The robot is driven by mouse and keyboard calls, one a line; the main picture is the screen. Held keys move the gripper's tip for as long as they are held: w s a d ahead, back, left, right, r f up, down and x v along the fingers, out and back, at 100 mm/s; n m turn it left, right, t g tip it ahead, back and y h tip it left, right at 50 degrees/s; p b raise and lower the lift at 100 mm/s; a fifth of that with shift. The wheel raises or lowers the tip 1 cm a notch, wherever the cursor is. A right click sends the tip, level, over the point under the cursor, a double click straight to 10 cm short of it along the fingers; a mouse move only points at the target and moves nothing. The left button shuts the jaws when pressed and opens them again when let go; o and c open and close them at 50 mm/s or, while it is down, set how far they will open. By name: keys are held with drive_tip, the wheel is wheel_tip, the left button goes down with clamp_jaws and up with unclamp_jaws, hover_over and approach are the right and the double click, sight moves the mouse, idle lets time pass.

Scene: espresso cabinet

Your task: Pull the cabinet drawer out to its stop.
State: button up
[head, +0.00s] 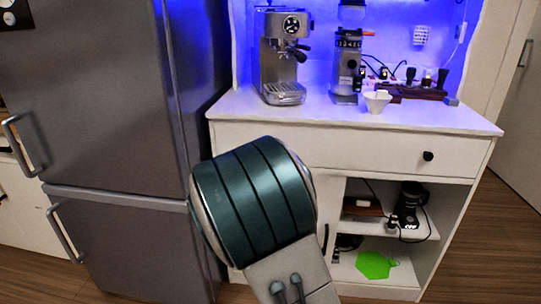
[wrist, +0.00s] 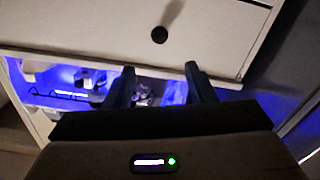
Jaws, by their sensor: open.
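The white cabinet drawer (head: 330,147) runs under the worktop in the head view, and its front looks flush with the cabinet. A dark round knob (head: 428,156) is on its right part; the left part of the front is hidden by my arm. In the wrist view, which looks turned over, the drawer front (wrist: 100,30) fills the top with one dark knob (wrist: 159,35) on it. My gripper (wrist: 160,68) is open and empty, its fingers on either side of the knob's line, with the knob beyond the tips. In the head view my arm hides the gripper.
An espresso machine (head: 283,58), a grinder (head: 346,68) and a white cup (head: 377,101) stand on the worktop (head: 240,103). A grey fridge (head: 95,110) stands close at the left. Open shelves (head: 385,272) lie below the drawer.

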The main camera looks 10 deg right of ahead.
drive_tip(key=b+x, duration=0.1)
drive_tip(key=x, duration=1.2)
drive_tip(key=shift+b, duration=0.4)
drive_tip(key=shift+s, duration=0.1)
clamp_jaws()
